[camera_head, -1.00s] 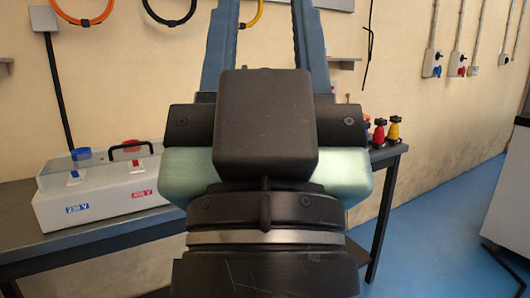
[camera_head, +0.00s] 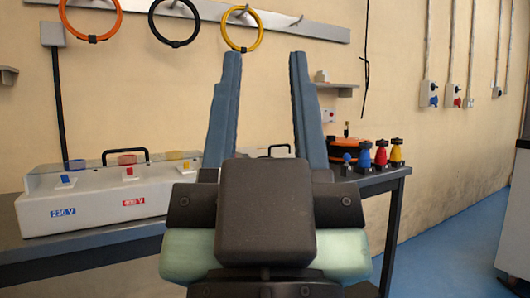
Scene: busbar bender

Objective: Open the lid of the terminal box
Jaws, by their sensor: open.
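A long pale box (camera_head: 100,210) stands on the bench at left, with blue "230 V" and red "400 V" labels on its front. A clear lid (camera_head: 95,170) lies over its top and looks shut. A black handle (camera_head: 125,152) rises at the lid, and colored parts show through it. My gripper (camera_head: 260,75) is in the middle of the view with its two fingers pointing up and spread apart. It is empty and apart from the box. My gripper hides the bench's middle; a second black handle (camera_head: 278,147) shows between the fingers, and I cannot tell what it belongs to.
The dark bench (camera_head: 110,241) runs along the wall. Blue, red (camera_head: 381,154) and yellow knobbed pieces and an orange round item (camera_head: 346,148) stand at its right end. Orange, black and yellow rings hang on a wall rail. Blue floor is open at right.

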